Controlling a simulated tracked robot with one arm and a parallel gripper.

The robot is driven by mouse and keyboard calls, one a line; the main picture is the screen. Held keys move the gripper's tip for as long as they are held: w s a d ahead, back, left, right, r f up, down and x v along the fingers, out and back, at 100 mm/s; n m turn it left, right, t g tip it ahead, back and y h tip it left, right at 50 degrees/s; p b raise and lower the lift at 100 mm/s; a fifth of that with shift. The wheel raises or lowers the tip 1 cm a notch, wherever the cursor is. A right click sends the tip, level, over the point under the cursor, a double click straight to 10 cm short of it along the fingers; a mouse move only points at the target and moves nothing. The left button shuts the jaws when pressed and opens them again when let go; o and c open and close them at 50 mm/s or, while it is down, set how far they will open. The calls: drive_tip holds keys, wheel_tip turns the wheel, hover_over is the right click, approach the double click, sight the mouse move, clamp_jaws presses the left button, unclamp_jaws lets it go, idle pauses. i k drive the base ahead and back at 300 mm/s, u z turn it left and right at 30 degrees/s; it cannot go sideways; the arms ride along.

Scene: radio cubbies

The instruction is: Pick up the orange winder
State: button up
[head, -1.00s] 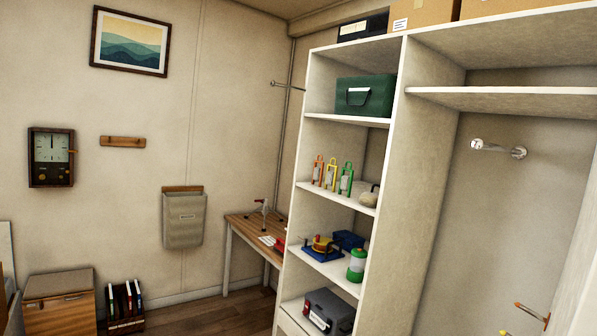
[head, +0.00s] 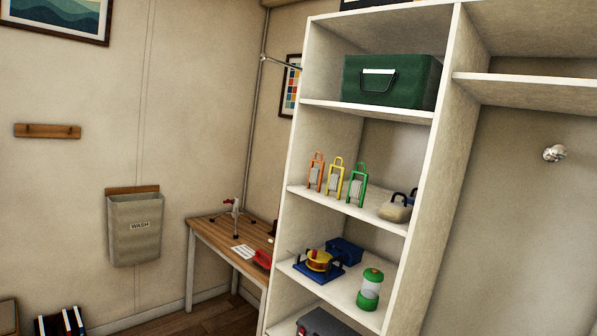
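The orange winder (head: 316,172) stands upright on a middle shelf (head: 350,207) of the white cubby unit. It is a narrow orange frame with a grey wound part and a handle loop on top. A yellow winder (head: 334,178) and a green winder (head: 357,184) of like shape stand to its right in a row. The orange one is leftmost, near the unit's left side wall. My gripper is not in view.
A pale block with a dark handle (head: 396,209) is right of the winders. Below are a yellow reel on a blue base (head: 320,262), a blue box (head: 345,250) and a green lantern (head: 370,290). A green case (head: 390,80) sits above. A wooden desk (head: 215,232) stands left.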

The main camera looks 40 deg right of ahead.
sight(315, 174)
drive_tip(key=i, duration=2.15)
drive_tip(key=z, duration=2.45)
drive_tip(key=i, duration=1.25)
drive_tip(key=u, duration=1.9)
